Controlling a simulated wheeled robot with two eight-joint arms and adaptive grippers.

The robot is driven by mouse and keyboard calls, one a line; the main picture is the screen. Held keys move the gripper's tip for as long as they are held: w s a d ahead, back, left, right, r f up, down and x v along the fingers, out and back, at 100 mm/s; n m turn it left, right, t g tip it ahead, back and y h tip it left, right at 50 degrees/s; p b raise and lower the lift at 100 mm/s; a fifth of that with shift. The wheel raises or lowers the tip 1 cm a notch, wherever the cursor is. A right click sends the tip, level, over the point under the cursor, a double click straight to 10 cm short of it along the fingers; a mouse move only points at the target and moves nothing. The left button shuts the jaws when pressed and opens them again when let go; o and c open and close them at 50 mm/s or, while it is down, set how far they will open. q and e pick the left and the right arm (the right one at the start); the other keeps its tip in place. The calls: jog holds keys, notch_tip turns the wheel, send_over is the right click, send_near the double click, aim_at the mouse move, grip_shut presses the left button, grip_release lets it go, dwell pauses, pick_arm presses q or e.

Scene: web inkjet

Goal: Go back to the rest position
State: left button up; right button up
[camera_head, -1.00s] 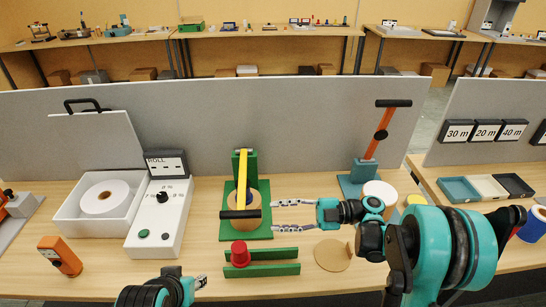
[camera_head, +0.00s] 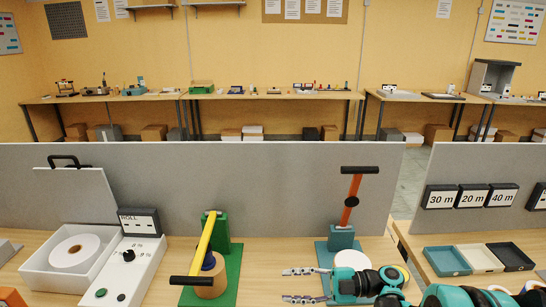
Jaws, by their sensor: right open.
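My right gripper (camera_head: 285,286) reaches in from the lower right, pointing left, low over the table. Its two fingers are apart with nothing between them. It is to the right of the green lever stand (camera_head: 218,228) and apart from it. The stand's yellow lever (camera_head: 205,238) slopes down to a black handle (camera_head: 198,281) in front of a wooden cylinder (camera_head: 207,285). My left gripper is not in the view.
An orange lever (camera_head: 352,198) with a black crossbar stands on a blue-grey base (camera_head: 341,238) behind my right gripper. At left are a white tray (camera_head: 38,272) holding a white roll (camera_head: 75,252) and a control box (camera_head: 125,277). A grey partition (camera_head: 265,190) closes the back.

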jog(key=s+d+f+m+t+h, duration=0.1)
jog(key=s+f+m+t+h, duration=0.1)
jog(key=s+m+h, duration=0.5)
jog(key=s+d+f+m+t+h, duration=0.15)
jog(key=m+h, duration=0.25)
jog(key=m, duration=0.7)
jog(key=s+d+f+m+t+h, duration=0.1)
jog(key=s+d+m+t+h, duration=0.1)
jog(key=d+m+h, duration=0.1)
jog(key=s+d+m+t+h, duration=0.1)
jog(key=s+d+m+h, duration=0.2)
jog(key=d+m, duration=0.3)
jog(key=shift+s+d+f+t+h, duration=0.35)
jog(key=shift+d+f+h, duration=0.05)
jog(key=shift+d+h, duration=0.1)
